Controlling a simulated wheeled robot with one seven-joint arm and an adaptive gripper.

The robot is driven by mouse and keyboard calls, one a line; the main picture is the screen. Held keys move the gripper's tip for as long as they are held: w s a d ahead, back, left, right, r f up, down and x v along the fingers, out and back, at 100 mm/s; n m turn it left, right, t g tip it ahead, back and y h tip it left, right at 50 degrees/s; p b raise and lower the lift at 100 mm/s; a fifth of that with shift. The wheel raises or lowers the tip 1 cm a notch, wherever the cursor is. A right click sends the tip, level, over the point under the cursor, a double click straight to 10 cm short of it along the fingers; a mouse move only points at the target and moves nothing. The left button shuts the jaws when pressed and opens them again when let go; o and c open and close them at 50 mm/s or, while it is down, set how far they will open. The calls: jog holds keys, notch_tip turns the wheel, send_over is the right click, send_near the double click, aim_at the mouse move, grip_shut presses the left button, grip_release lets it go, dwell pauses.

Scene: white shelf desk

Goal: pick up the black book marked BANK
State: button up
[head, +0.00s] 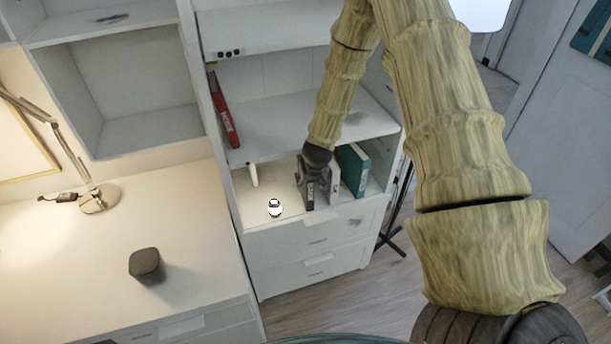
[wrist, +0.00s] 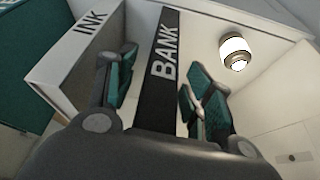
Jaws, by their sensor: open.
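The black book marked BANK (wrist: 162,75) stands upright in the wrist view, its spine facing me. My gripper (wrist: 158,88) is open, with one teal-padded finger on each side of the book's spine. The left finger is between the BANK book and a white book marked INK (wrist: 88,40). A gap shows between the right finger and the spine; I cannot tell whether the left finger touches. In the head view the black book (head: 310,195) stands on the lower shelf, partly hidden by my gripper (head: 313,180).
A teal book (head: 353,170) stands right of the white book (head: 335,185). A small white and black jar (head: 274,208) stands left of the black book, near the shelf's front edge. A red book (head: 223,110) leans on the shelf above. The desk holds a dark speaker-like object (head: 146,265).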

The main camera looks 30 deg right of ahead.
jog(key=shift+w+f, duration=0.15)
jog(key=shift+f, duration=0.45)
jog(key=shift+c, duration=0.2)
grip_shut()
jog(key=shift+r, duration=0.15)
